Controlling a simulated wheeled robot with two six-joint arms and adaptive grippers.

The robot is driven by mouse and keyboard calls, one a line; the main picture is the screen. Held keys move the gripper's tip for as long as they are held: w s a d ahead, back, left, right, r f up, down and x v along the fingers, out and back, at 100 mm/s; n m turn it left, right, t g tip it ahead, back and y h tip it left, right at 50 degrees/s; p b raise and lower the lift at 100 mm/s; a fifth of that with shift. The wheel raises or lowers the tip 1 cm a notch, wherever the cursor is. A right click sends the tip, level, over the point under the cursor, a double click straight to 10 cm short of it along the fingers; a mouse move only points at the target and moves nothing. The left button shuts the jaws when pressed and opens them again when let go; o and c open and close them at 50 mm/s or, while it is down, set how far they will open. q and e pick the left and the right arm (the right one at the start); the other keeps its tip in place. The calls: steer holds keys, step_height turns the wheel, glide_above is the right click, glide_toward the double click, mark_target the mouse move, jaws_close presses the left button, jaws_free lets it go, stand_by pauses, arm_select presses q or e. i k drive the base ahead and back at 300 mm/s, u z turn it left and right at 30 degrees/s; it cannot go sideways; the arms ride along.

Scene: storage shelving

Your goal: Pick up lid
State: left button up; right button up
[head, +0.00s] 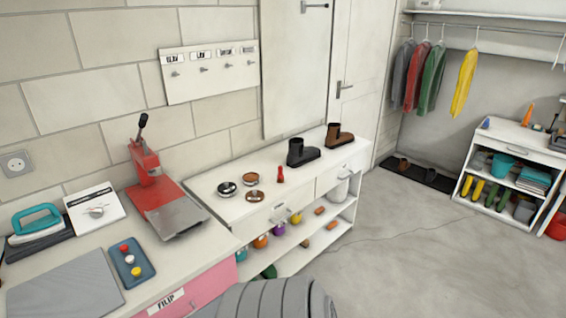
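Several small round items sit on the white shelf unit's top (215,205). A dark round tin with a silvery rim (227,189) is at the left. A second round tin with a brownish inside (251,178) is behind and to the right. A flat brown-copper disc (255,196) lies in front of them and looks like a lid, but it is too small to be sure. Neither of my grippers is in view.
A red shoe brush (280,175), a black boot (302,153) and a brown boot (340,137) stand right of the tins. A red press (150,180) stands at the left. Clear floor (420,240) lies to the right.

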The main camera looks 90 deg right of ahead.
mark_target(254, 196)
steer(key=z, duration=2.7)
